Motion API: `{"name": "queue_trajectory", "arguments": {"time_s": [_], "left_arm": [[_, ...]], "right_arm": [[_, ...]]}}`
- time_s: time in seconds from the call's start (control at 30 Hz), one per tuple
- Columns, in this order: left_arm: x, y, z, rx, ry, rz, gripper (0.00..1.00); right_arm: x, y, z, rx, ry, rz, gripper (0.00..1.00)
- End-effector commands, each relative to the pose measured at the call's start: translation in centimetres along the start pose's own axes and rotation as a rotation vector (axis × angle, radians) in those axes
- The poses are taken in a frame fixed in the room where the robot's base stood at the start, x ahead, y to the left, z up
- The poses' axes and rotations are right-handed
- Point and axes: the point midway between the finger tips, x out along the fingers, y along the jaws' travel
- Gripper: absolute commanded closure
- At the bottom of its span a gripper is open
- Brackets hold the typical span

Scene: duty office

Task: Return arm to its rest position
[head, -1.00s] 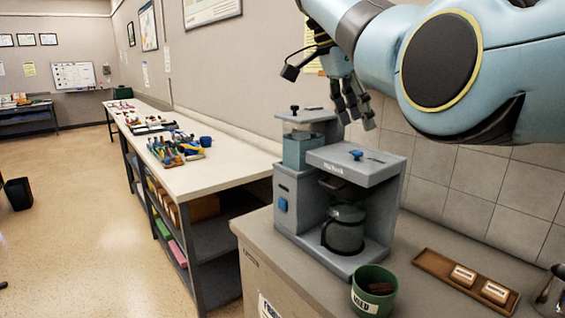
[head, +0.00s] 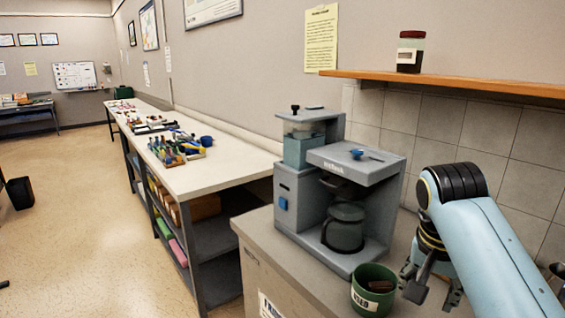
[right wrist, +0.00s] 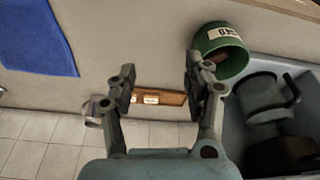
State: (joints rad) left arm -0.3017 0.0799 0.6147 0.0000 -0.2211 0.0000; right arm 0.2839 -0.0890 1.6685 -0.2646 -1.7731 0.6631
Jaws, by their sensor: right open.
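My right arm (head: 480,235) comes in from the lower right in the head view. Its right gripper (head: 432,292) hangs low over the counter, just right of the green cup, and its fingers are partly cut off from clear view by the wrist. In the right wrist view the right gripper (right wrist: 160,85) is open, its two fingers apart with nothing held between them. A brown tray with white labels (right wrist: 172,99) shows beyond and between the fingers. My left gripper is not in view.
The grey coffee maker (head: 300,205) with its glass pot (head: 345,228) stands left of my arm. The green cup (head: 388,270) is close beside the gripper; it also shows in the right wrist view (right wrist: 207,42). A wooden shelf (head: 460,84) holds a jar (head: 410,50) above.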

Motion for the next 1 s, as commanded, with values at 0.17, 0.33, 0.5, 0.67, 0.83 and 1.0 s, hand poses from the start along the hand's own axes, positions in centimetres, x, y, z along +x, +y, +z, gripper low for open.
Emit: {"name": "queue_trajectory", "arguments": {"time_s": [0.17,0.33,0.5,0.67,0.83,1.0], "left_arm": [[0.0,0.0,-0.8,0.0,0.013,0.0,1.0],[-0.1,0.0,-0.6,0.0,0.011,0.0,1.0],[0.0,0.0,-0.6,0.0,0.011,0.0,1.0],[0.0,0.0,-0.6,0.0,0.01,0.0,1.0],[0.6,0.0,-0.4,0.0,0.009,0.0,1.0],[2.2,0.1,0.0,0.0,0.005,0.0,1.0]], "right_arm": [[1.6,8.6,6.5,-0.262,0.035,-0.041,0.49],[0.5,12.8,10.2,-0.445,0.065,-0.071,0.49],[-1.2,15.6,13.1,-0.585,0.087,-0.096,0.49],[-3.0,17.5,15.3,-0.701,0.102,-0.119,0.49],[-3.1,18.5,17.0,-0.788,0.111,-0.138,0.49],[2.2,18.1,17.4,-0.781,0.095,-0.132,0.49]]}}
